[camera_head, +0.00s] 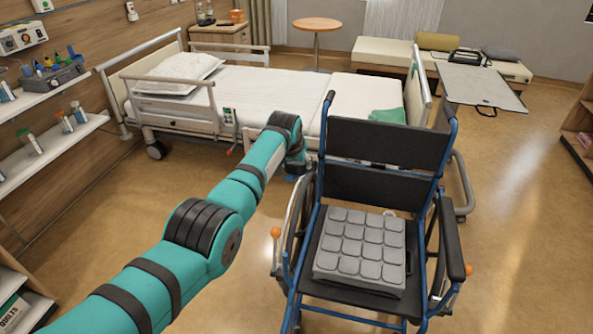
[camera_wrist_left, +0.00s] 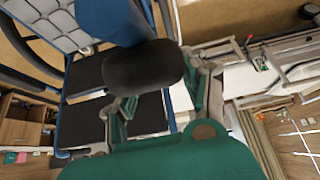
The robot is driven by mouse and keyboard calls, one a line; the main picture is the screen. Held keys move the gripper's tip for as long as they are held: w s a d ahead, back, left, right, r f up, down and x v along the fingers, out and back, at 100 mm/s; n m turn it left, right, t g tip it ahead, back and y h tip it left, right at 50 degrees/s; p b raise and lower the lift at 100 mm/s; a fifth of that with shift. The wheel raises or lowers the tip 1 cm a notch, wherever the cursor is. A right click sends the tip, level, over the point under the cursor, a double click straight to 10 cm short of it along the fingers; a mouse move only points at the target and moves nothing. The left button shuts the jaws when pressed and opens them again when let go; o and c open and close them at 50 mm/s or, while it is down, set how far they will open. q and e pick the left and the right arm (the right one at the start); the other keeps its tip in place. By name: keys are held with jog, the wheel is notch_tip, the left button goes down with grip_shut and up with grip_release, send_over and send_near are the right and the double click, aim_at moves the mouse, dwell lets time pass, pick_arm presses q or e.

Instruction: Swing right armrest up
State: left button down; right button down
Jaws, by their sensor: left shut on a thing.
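The wheelchair (camera_head: 388,146) faces me, with a blue frame and a black backrest. Its right armrest is on the picture's left; in the wrist view its black pad (camera_wrist_left: 143,66) fills the middle. My left gripper (camera_wrist_left: 160,105) is shut on this pad, with a finger on either side. In the head view my teal left arm reaches to that side of the chair, and the hand and pad are largely hidden, so the armrest's exact angle is unclear. The other armrest (camera_head: 451,240) shows at the picture's right. My right gripper is in neither view.
A grey cushion (camera_head: 361,248) lies on the seat. The bed (camera_head: 270,92) with side rails stands close behind the chair. Shelves (camera_head: 40,108) line the left wall. Floor is clear to the chair's right.

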pick_arm(q)
jog(key=shift+w+d+r, duration=0.1)
jog(key=shift+w+r, duration=0.15)
jog(key=shift+r, duration=0.15)
jog(key=c, duration=1)
grip_release()
jog(key=o, duration=0.4)
jog(key=shift+s+f, duration=0.1)
jog(key=shift+f, duration=0.1)
jog(key=shift+c, duration=0.2)
jog(key=v, duration=1.2)
